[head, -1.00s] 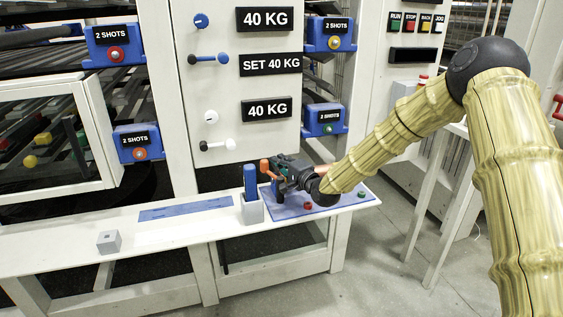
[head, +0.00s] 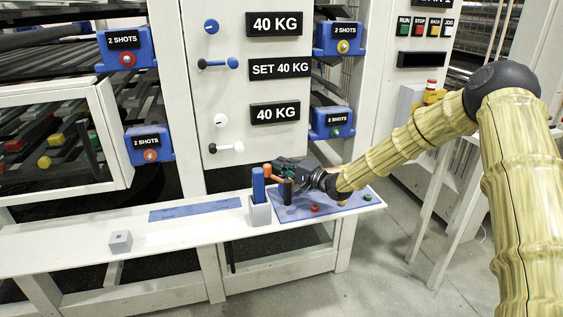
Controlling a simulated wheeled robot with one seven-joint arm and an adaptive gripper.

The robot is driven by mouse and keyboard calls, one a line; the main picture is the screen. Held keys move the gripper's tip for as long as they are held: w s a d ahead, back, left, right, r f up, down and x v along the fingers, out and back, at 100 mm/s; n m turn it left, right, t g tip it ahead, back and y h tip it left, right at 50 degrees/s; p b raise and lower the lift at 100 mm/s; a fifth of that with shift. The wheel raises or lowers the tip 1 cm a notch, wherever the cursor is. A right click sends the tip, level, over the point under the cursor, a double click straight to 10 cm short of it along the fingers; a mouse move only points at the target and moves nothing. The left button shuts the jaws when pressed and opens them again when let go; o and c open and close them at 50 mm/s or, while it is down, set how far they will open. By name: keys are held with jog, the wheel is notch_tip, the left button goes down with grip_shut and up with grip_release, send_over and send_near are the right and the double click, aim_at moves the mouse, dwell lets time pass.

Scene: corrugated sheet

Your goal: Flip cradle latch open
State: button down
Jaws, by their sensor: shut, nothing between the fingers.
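My gripper (head: 279,172) is dark and shut with nothing held. It is low over the right end of the white shelf, beside a small orange piece (head: 267,169) at its left. I cannot tell whether they touch. A grey block (head: 260,212) holding an upright blue piece (head: 258,184) stands just left of the gripper. A dark upright piece (head: 287,189) shows just below the fingers. No part can be surely identified as the cradle latch; my gripper hides some of this spot.
A small grey cube (head: 120,241) sits at the shelf's left. A white panel (head: 228,90) with levers rises behind.

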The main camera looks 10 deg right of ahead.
jog(key=shift+s+a+n+g+y+p, duration=0.1)
jog(key=shift+a+n+g+y+p, duration=0.45)
jog(key=shift+y, duration=0.25)
jog(key=shift+d, duration=0.1)
jog(key=v, duration=1.2)
jog(key=shift+d, duration=0.1)
